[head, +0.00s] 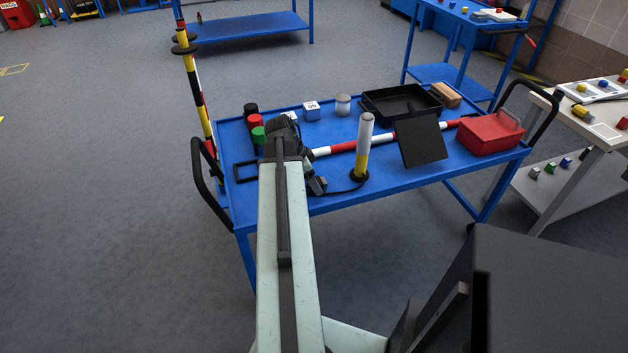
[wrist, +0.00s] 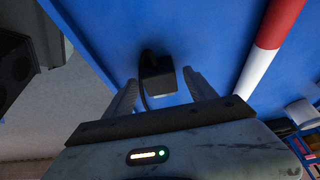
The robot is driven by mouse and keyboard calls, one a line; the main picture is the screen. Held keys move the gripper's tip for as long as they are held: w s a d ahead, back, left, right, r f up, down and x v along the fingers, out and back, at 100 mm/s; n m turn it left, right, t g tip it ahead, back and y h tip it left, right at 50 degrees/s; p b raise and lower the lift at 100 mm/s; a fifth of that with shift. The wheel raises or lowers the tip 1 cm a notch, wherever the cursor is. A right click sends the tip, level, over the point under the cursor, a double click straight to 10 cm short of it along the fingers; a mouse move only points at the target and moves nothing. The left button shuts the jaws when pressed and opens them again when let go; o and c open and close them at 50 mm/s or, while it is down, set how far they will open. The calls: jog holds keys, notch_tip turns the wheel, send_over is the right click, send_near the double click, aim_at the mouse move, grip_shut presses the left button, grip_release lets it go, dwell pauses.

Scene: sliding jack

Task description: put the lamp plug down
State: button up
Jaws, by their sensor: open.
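The lamp plug (wrist: 157,78) is a small black block with a dark cord in the wrist view. It is between the two pale fingers of my open gripper (wrist: 160,85), against the blue table top; I cannot tell whether it touches the top or either finger. In the head view my arm and wrist hide most of the gripper over the front left of the blue trolley (head: 405,180). The lamp (head: 364,146), a white and yellow post on a round black base, stands upright just right of my wrist, with a dark cord running left from its base.
A red and white bar (head: 340,147) lies behind the lamp. A black panel (head: 421,142), a black tray (head: 378,108) and a red box (head: 489,133) are to the right. Red, green and black cylinders (head: 257,134) stand left of my wrist. A striped pole (head: 196,85) rises at the trolley's left end.

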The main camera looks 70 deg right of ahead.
jog(key=p+v, duration=0.9)
jog(key=v, duration=0.2)
